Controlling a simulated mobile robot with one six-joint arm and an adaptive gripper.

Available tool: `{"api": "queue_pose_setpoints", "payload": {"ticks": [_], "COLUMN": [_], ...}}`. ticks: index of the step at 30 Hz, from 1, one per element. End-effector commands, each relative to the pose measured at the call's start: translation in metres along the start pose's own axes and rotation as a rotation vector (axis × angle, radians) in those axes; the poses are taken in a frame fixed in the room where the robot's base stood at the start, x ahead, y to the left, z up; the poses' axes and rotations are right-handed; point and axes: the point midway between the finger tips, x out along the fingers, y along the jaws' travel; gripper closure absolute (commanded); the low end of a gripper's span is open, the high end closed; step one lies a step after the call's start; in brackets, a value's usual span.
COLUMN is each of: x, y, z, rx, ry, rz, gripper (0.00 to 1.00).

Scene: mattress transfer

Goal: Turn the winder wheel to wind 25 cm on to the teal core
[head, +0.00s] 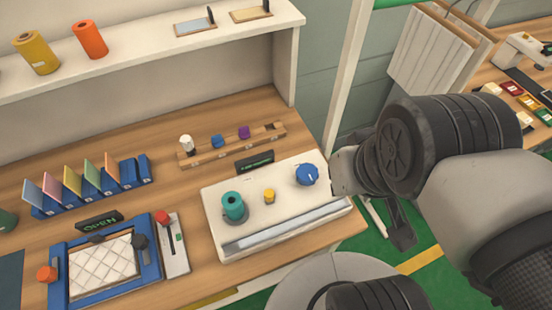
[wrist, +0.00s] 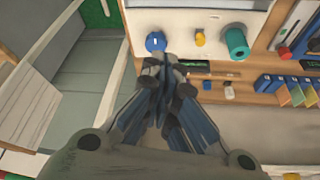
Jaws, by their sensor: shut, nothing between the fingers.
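The white winder (head: 215,195) sits at the front right of the wooden bench. The blue winder wheel (head: 307,174) is at its right end. A small yellow post (head: 269,196) stands in the middle and the teal core (head: 234,206) stands upright at the left. My gripper (wrist: 167,60) is shut and empty, its fingertips beside the blue wheel (wrist: 156,41) in the wrist view; I cannot tell whether they touch it. The teal core (wrist: 236,42) shows at the upper right there. In the head view my arm hides most of the fingers.
A wooden rack (head: 230,146) with white, blue and purple pieces and a small dark display (head: 255,162) stand behind the winder. A blue frame (head: 152,262) with a quilted pad lies to the left. Green floor lies beyond the bench's right edge.

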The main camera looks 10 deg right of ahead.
Motion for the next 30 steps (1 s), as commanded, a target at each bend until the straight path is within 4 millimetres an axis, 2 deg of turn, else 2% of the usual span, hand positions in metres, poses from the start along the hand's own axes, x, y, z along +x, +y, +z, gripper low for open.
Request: {"api": "queue_pose_setpoints", "payload": {"ticks": [12, 20, 23, 25, 30], "x": [0.000, 0.000, 0.002, 0.005, 0.022], "y": [0.000, 0.000, 0.000, 0.001, 0.001], "z": [0.000, -0.003, -0.013, -0.025, -0.061], "rx": [0.000, -0.033, -0.158, -0.307, -0.780], "ry": [0.000, -0.009, -0.037, -0.071, -0.163], "rz": [0.000, 0.000, -0.003, -0.010, -0.066], "gripper": [1.00, 0.83, 0.77, 0.72, 0.61]}}
